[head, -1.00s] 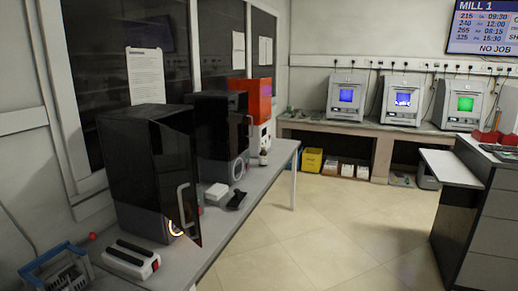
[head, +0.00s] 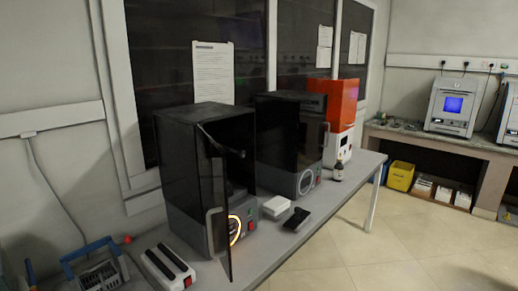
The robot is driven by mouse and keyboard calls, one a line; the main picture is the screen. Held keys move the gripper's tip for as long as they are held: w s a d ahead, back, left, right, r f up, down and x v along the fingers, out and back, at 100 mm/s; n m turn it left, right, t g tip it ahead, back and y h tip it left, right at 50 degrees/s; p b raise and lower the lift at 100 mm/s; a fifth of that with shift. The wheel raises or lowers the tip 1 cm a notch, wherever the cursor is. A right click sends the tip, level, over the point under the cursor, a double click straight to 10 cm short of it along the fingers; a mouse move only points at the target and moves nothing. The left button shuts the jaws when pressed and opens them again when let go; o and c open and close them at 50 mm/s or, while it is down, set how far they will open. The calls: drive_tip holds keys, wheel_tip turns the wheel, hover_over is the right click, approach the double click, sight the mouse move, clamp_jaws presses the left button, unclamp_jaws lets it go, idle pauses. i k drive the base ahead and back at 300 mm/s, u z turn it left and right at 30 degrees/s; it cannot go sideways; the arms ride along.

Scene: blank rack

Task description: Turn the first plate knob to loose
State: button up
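The first machine, a black box-shaped printer (head: 190,150), stands on the long bench at the left. A second black printer (head: 290,140) stands behind, with an unlit pale ring. My gripper is not in view.
The tiled floor (head: 400,240) to the right is clear.

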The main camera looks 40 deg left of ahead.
sight(242, 154)
drive_tip(key=u, duration=0.3)
drive_tip(key=i, duration=1.05)
drive_tip(key=u, duration=1.45)
drive_tip(key=i, duration=0.75)
drive_tip(key=u, duration=0.75)
